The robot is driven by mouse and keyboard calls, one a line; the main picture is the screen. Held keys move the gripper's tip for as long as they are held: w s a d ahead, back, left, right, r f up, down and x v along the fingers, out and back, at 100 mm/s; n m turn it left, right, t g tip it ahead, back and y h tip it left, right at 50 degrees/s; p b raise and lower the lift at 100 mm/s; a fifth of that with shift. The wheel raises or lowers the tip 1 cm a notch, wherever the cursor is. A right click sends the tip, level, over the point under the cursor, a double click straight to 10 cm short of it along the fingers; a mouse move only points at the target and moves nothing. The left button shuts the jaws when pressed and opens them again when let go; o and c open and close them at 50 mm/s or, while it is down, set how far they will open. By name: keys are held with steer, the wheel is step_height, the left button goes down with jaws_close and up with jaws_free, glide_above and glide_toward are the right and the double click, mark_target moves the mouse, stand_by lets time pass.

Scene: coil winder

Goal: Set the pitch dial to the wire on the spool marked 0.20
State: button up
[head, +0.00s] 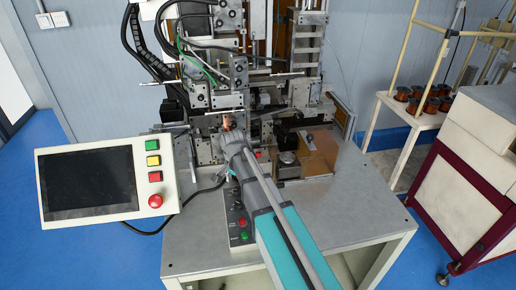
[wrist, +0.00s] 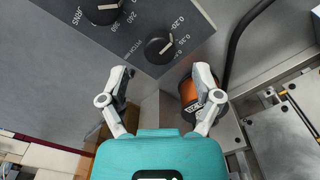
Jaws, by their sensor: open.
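The pitch dial (wrist: 158,51) is a round black knob on a dark grey panel in the wrist view. Its white pointer is turned to the upper right, towards printed numbers that include 0.20; I cannot tell exactly which mark it meets. My gripper (wrist: 163,71) is open and empty, its fingertips apart just below the dial on either side. In the head view my arm hides the dial, and a copper-coloured piece (head: 227,122) shows beyond the arm's end.
A second black knob (wrist: 100,10) sits on the panel at upper left. A black cable (wrist: 236,42) runs right of the panel. In the head view a screen with buttons (head: 88,183) stands left, and several copper spools (head: 415,95) sit on a side table at right.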

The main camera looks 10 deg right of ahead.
mark_target(258, 153)
steer(key=shift+r+p, duration=4.95)
steer(key=shift+r, duration=0.35)
steer(key=w+d+f+m+b, duration=0.1)
steer(key=w+d+f+b, duration=0.1)
steer(key=w+d, duration=0.1)
steer(key=w+d+f+m+b, duration=0.2)
steer(key=w+d+f+b, duration=0.1)
steer(key=w, duration=0.2)
steer(key=w+d+f+m+b, duration=0.2)
steer(key=w+d+f+b, duration=0.1)
steer(key=w, duration=0.1)
steer(key=shift+w+d, duration=0.15)
steer(key=shift+d, duration=0.15)
steer(key=shift+w+d+f+m, duration=0.25)
steer(key=shift+w+d+m, duration=0.2)
steer(key=shift+d, duration=0.15)
steer(key=shift+r, duration=0.2)
